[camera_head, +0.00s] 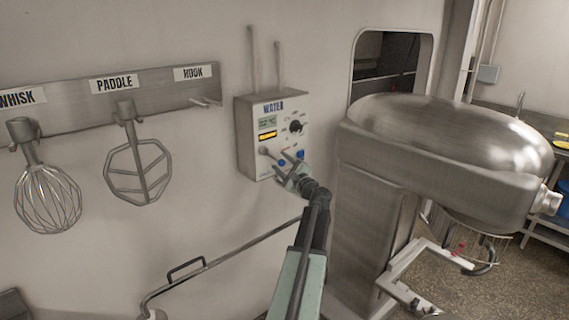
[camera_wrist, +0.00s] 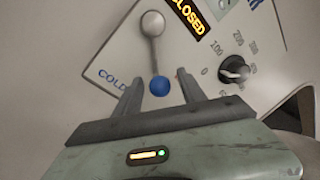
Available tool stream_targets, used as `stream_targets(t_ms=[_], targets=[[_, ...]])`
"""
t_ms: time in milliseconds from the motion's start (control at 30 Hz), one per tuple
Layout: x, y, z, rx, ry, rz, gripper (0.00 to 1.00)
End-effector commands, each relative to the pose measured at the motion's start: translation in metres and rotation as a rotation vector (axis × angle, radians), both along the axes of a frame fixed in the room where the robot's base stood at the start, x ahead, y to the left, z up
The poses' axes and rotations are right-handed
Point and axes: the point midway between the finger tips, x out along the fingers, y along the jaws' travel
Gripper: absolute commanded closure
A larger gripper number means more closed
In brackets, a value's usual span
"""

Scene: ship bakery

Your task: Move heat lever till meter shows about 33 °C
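The water panel (camera_head: 243,135) is a pale wall box marked WATER. Its grey-green meter display (camera_head: 267,122) is too small to read. A metal lever (camera_wrist: 154,45) with a blue knob (camera_wrist: 160,86) at its end is on the panel, near the word COLD. The blue knob also shows in the head view (camera_head: 282,162). My gripper (camera_wrist: 160,88) is open, with one finger on each side of the blue knob. I cannot tell whether the fingers touch it. In the head view my gripper (camera_head: 291,168) is at the panel's lower front.
A yellow display (camera_wrist: 188,15) reads CLOSED. A black dial (camera_wrist: 234,69) with numbers sits to the right of my fingers. A large mixer (camera_head: 445,140) stands close on the right. A whisk (camera_head: 47,198) and a paddle (camera_head: 138,172) hang on the left.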

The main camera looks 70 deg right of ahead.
Motion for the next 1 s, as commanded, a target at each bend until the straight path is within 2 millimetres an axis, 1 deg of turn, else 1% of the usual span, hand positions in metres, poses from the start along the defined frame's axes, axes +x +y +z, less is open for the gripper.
stream_targets(t_ms=[167, 267, 367, 600, 667, 767, 1000], targets=[[-0.003, 0.000, -0.001, 0.000, 0.001, -0.004, 0.52], [-0.010, 0.003, -0.002, 0.000, 0.001, -0.007, 0.52], [-0.020, 0.013, -0.005, 0.000, 0.001, -0.005, 0.52], [-0.057, 0.042, -0.012, 0.001, 0.000, -0.006, 0.52], [-0.062, 0.046, -0.012, 0.000, 0.000, -0.004, 0.52], [-0.066, 0.048, -0.012, 0.000, 0.000, -0.002, 0.52], [-0.065, 0.047, -0.012, 0.000, 0.000, -0.002, 0.52]])
